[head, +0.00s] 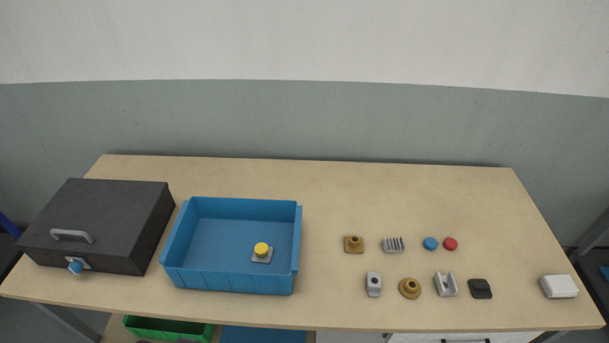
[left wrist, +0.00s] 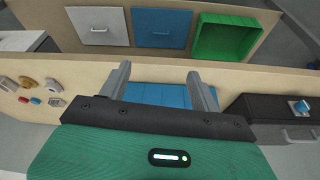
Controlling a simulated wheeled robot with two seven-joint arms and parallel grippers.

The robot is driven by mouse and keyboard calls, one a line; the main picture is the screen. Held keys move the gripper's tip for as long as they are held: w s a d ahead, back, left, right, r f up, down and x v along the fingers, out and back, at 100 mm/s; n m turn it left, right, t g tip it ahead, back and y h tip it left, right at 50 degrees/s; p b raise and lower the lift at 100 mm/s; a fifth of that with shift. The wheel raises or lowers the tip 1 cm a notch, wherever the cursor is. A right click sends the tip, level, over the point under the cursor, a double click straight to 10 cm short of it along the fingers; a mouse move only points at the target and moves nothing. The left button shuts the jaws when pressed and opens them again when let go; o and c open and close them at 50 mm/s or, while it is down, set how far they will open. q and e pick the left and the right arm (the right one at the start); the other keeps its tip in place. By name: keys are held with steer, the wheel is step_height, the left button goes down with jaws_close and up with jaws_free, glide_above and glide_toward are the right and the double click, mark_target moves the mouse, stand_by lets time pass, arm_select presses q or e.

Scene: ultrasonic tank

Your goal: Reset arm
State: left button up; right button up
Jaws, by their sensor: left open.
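My left gripper (left wrist: 160,72) shows in the left wrist view with its two grey fingers apart and nothing between them. The blue tray (left wrist: 160,96) shows behind and between the fingers, partly hidden by the gripper body. Neither arm shows in the head view, and my right gripper is in no view. In the head view the blue tray (head: 228,279) stands left of the table's middle. A grey part with a yellow knob (head: 261,249) sits inside it.
A dark lidded box (head: 105,215) with a handle and blue knob (head: 76,267) stands left of the tray. Several small parts, including a red one (head: 450,243), lie on the right; a white block (head: 559,286) is near the right edge. The table's back strip (head: 320,175) is clear.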

arm_select(q)
step_height(320, 180, down, 32)
steer(key=s+g+b, duration=0.1)
steer(key=b, duration=0.1)
steer(key=s+a+f, duration=0.2)
steer(key=s+f, duration=0.8)
steer(key=f, duration=0.1)
steer(key=s+a+f+g+b, duration=0.1)
steer(key=s+a+f, duration=0.1)
steer(key=s+f, duration=0.7)
steer(key=shift+s+a+f+g+y, duration=0.2)
steer(key=shift+s+f+g+y, duration=0.15)
steer(key=shift+f, duration=0.5)
